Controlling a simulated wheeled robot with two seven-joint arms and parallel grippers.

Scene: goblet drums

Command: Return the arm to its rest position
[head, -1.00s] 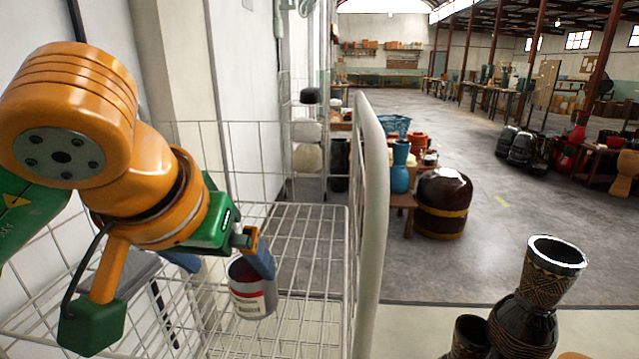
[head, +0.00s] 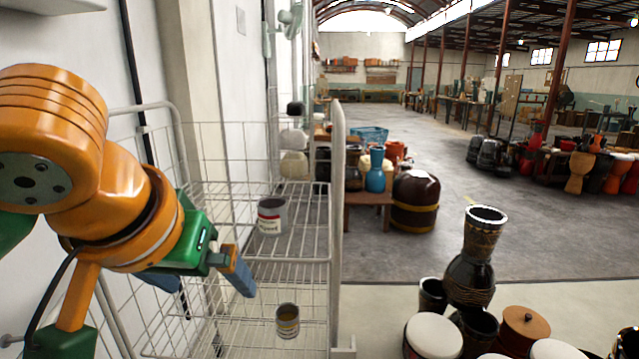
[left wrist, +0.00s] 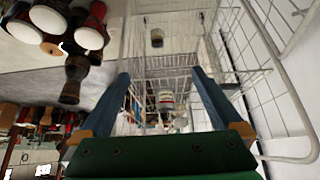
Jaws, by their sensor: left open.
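My left gripper (head: 213,290) is open and empty in front of the white wire rack (head: 335,200); its two blue fingers also show in the left wrist view (left wrist: 160,76). A grey paint can with a red-and-white label (head: 271,215) stands upright on the rack's upper wire shelf, apart from the fingers. In the left wrist view a labelled can (left wrist: 166,100) appears in the gap between the fingers, farther off. My right gripper is not in view.
Dark goblet drums (head: 470,265) and white-topped drums (head: 433,337) stand at the lower right. A low table (head: 368,198) with vases and a large brown barrel drum (head: 415,201) stand beyond the rack. A wall is close on the left. Open floor (head: 520,240) lies to the right.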

